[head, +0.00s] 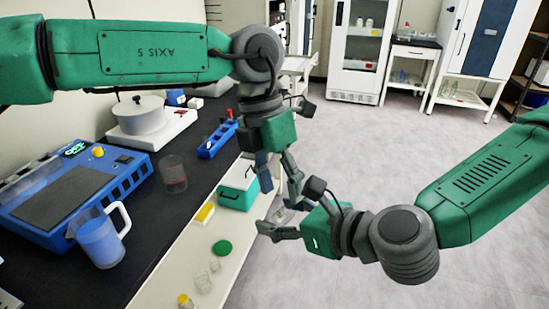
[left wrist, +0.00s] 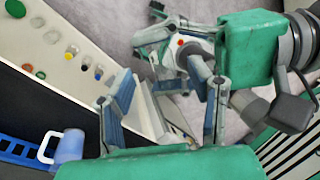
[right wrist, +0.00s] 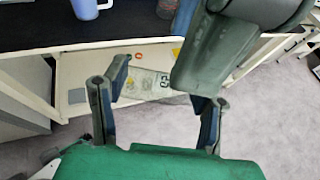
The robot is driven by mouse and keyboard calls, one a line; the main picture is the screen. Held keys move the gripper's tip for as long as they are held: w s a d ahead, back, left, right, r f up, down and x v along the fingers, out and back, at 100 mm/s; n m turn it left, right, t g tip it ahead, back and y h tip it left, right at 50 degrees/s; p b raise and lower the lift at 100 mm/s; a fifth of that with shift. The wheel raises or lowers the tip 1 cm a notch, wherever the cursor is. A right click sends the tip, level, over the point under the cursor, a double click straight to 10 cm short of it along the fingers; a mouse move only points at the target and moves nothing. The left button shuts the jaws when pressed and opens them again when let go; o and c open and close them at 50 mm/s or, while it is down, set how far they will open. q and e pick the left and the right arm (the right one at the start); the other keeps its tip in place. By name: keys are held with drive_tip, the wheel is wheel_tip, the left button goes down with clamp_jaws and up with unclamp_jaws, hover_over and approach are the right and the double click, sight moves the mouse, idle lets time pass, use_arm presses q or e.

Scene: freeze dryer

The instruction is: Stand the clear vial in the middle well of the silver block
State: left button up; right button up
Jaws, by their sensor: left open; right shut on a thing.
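My right gripper (head: 281,213) holds a small pale silvery thing (head: 283,216) beyond the bench edge. It shows pale with round marks in the right wrist view (right wrist: 150,84), partly hidden by the arm. It may be the silver block, but its wells are not clear. My left gripper (head: 278,178) is open just above the right gripper; its two fingers (left wrist: 165,105) stand apart with no object clearly between them. Small clear glass containers (head: 203,283) stand on the white shelf below the bench. I cannot tell whether one is the clear vial.
A blue-filled jug (head: 98,240), a beaker (head: 173,175) and a blue rack (head: 217,140) stand on the dark bench. Open floor lies right.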

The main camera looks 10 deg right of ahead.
sight(283, 207)
use_arm(q)
drive_tip(key=shift+x, duration=2.4)
drive_tip(key=shift+a, duration=0.1)
clamp_jaws()
use_arm(e)
drive_tip(key=o, duration=1.2)
